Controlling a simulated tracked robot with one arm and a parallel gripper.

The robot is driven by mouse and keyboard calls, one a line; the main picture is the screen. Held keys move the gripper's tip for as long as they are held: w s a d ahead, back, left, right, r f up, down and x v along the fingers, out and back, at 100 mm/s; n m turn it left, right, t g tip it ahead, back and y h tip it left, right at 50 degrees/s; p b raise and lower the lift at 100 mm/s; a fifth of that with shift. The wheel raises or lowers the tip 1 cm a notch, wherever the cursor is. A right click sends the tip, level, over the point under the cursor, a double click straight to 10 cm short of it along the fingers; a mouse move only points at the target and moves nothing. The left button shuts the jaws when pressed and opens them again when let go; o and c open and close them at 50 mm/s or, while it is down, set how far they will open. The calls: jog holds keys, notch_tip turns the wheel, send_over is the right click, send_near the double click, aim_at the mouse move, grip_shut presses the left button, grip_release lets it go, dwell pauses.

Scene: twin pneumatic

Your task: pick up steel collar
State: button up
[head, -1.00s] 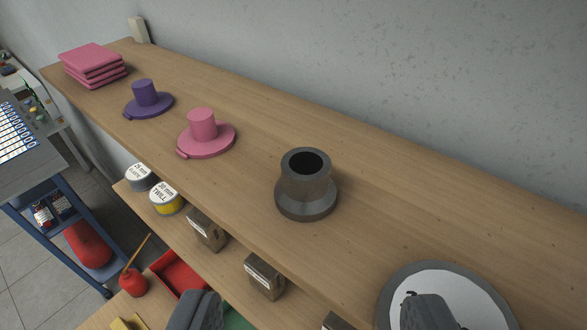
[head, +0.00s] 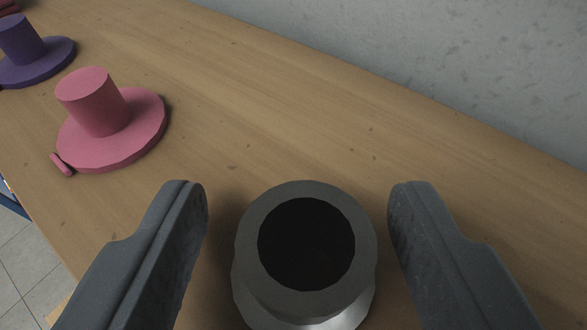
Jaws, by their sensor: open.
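The steel collar (head: 256,285) is a dark grey flanged ring with a wide round bore, standing upright on the wooden shelf (head: 270,110). It is at the bottom middle of the view, and its lower flange is partly cut off by the frame edge. My gripper (head: 297,210) is open, with one dark finger on each side of the collar. A gap shows between each finger and the collar, and I see no contact.
A pink flanged piece (head: 98,110) with a small tab stands to the left on the shelf. A purple one (head: 22,45) is farther left. A grey wall (head: 450,70) runs behind. The shelf's front edge is at the left. Bare wood lies behind the collar.

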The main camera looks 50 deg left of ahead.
jog(key=shift+w+a+f, duration=0.1)
jog(key=shift+w+a, duration=0.05)
jog(key=shift+a, duration=0.05)
jog(key=shift+f, duration=0.1)
jog(key=c, duration=1.1)
